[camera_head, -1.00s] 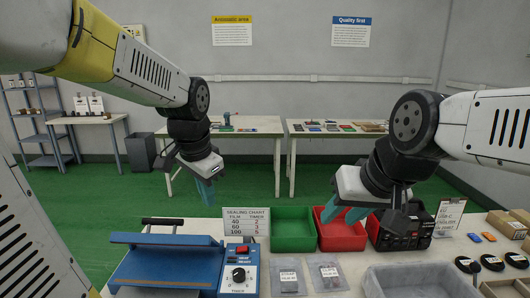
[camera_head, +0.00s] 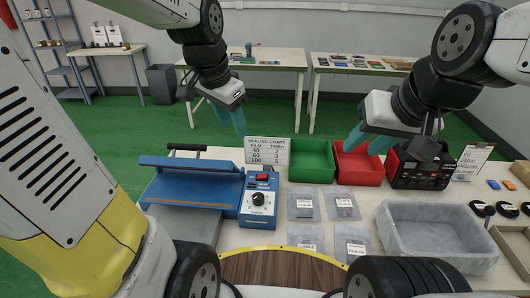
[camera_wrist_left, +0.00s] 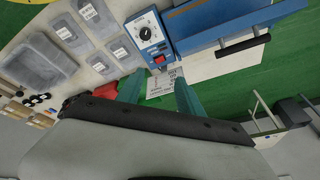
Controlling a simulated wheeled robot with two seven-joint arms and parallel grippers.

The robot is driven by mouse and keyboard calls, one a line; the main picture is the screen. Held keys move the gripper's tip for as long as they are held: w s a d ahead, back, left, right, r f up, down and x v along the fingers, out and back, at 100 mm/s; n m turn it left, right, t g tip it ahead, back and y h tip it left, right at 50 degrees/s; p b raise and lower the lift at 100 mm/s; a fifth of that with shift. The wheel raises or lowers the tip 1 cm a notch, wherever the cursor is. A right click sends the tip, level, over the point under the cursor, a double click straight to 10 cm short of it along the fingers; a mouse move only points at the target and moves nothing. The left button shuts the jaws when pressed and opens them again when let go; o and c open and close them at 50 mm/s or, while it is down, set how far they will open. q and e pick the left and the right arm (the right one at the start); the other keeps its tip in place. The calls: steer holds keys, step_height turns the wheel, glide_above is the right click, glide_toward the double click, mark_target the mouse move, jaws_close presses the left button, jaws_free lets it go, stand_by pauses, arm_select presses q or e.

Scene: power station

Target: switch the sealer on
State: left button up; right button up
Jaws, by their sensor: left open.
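The blue sealer (camera_head: 190,188) stands on the near table, left of centre, with its handle bar at the back. Its control box (camera_head: 259,200) has a red switch (camera_head: 262,179) on top and a black timer dial (camera_head: 258,198). In the left wrist view the red switch (camera_wrist_left: 159,59) and dial (camera_wrist_left: 145,33) also show. My left gripper (camera_head: 228,117) is open and empty, above and behind the sealer, apart from it. Its teal fingers (camera_wrist_left: 160,93) show in the left wrist view. My right gripper (camera_head: 368,137) has its teal fingers apart, empty, above the red bin.
A sealing chart (camera_head: 267,151) stands behind the control box. A green bin (camera_head: 311,161), a red bin (camera_head: 358,165) and a black-and-red device (camera_head: 419,169) line the back. Bagged parts (camera_head: 304,204) and a clear tray (camera_head: 436,230) lie in front.

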arm_select(q)
steer(key=w+d+f+m+g, duration=0.2)
steer(key=w+f+m, duration=0.3)
steer(key=w+f, duration=0.3)
steer(key=m+g+y, duration=0.1)
steer(key=m+g, duration=0.1)
steer(key=m, duration=0.3)
glide_toward(259, 176)
steer(key=shift+m, duration=0.3)
step_height(259, 176, down, 8)
steer(key=shift+s+d+r, duration=0.1)
steer(key=shift+d+r, duration=0.05)
jaws_close()
